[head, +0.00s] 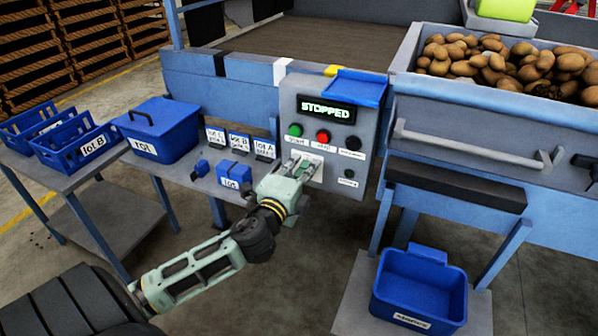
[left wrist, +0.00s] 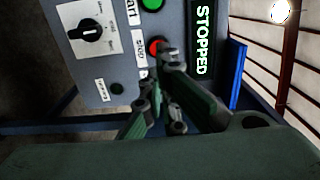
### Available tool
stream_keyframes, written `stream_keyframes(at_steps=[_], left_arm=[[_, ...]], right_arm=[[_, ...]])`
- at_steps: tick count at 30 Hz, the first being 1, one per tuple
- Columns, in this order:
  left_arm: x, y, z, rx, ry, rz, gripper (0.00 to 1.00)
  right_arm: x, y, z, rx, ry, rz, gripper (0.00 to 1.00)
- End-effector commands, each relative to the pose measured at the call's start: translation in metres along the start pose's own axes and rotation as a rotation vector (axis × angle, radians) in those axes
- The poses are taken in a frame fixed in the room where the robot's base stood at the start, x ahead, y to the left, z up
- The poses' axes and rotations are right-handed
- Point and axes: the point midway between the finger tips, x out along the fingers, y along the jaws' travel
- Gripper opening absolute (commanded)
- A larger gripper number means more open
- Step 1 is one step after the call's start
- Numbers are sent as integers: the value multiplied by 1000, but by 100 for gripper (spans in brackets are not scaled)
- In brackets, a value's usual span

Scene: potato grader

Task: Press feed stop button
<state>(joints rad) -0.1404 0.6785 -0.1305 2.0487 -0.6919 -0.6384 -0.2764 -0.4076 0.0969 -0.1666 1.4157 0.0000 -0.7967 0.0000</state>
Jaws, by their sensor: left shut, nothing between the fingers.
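The control box (head: 345,105) has a display (head: 326,109) reading STOPPED in green. Below it are a green button (head: 295,130), a red button (head: 322,136) and a black button (head: 353,143) in a row. My left gripper (head: 302,164) is shut and empty, in front of the box just below the red button. In the left wrist view, the fingers (left wrist: 160,82) partly cover the red button (left wrist: 156,45), whose label reads "stop". Whether they touch it cannot be told. My right gripper is in neither view.
A rotary switch (left wrist: 93,34) and a small dark button (left wrist: 117,88) are also on the box. A side table carries a lidded blue bin (head: 160,128) and crates (head: 75,143). A potato hopper (head: 470,95) stands right, above an empty-looking blue tub (head: 420,285).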

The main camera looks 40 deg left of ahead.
Motion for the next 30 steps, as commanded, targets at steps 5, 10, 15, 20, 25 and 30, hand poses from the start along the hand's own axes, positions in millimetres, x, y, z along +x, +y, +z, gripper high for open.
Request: stream_keyframes(at_steps=[5, 10, 15, 20, 25, 30], left_arm=[[-19, 1, 0, 0, 0, 1, 0], [-25, 0, 0, 1, -1, 0, 0], [-25, 0, 0, 0, -1, 0, 0], [-25, 0, 0, 0, -1, 0, 0], [-24, 0, 0, 0, -1, 0, 0], [-35, 16, 1, -82, -38, 53, 0]], right_arm=[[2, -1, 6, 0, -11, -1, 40], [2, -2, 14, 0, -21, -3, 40], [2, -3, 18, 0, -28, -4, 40], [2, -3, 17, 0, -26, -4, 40], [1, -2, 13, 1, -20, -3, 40], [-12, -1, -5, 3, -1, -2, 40]])
